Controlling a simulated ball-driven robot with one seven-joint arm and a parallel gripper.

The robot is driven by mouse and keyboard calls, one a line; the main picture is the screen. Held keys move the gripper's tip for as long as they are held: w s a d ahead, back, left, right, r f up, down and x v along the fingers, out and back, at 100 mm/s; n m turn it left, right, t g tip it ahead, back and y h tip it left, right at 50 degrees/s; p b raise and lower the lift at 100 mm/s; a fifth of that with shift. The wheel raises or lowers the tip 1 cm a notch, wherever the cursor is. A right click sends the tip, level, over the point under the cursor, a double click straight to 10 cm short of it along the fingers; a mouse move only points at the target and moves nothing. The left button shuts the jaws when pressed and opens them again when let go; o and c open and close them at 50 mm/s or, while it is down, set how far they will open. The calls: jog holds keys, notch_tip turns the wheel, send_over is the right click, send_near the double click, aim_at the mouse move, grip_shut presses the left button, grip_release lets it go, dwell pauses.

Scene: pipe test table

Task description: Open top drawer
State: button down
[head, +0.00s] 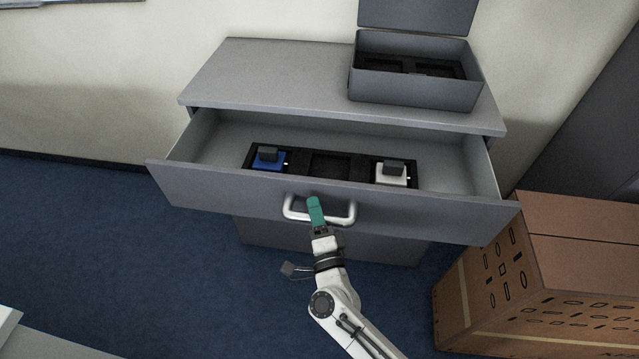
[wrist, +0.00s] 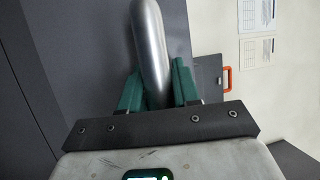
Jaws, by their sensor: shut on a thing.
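The top drawer (head: 240,194) of a grey cabinet is pulled well out. Its inside shows a black insert (head: 330,167) holding a blue block (head: 269,160) on the left and a white block (head: 392,173) on the right, with an empty slot between them. A silver bar handle (head: 345,215) is on the drawer front. My gripper (head: 315,213) is at the handle's middle. In the wrist view the handle (wrist: 150,45) passes between the green fingers of my gripper (wrist: 158,88), which are shut on it.
An open grey box (head: 415,92) stands on the cabinet top (head: 290,70). A brown crate (head: 530,275) with dark slots stands on the floor to the right, close to the drawer's right end. Blue floor (head: 100,220) is clear to the left.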

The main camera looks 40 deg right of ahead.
aim_at(309, 221)
jog(key=shift+s+a+f, duration=0.1)
jog(key=shift+s+a, duration=0.7)
jog(key=shift+a, duration=0.25)
jog(key=shift+s+a, duration=0.8)
jog(key=shift+a, duration=0.2)
jog(key=c, duration=0.9)
grip_release()
jog(key=b+v, duration=0.2)
jog(key=v, duration=0.8)
jog(key=shift+s+a, duration=0.15)
jog(key=shift+s, duration=0.2)
jog(key=shift+w+f, duration=0.1)
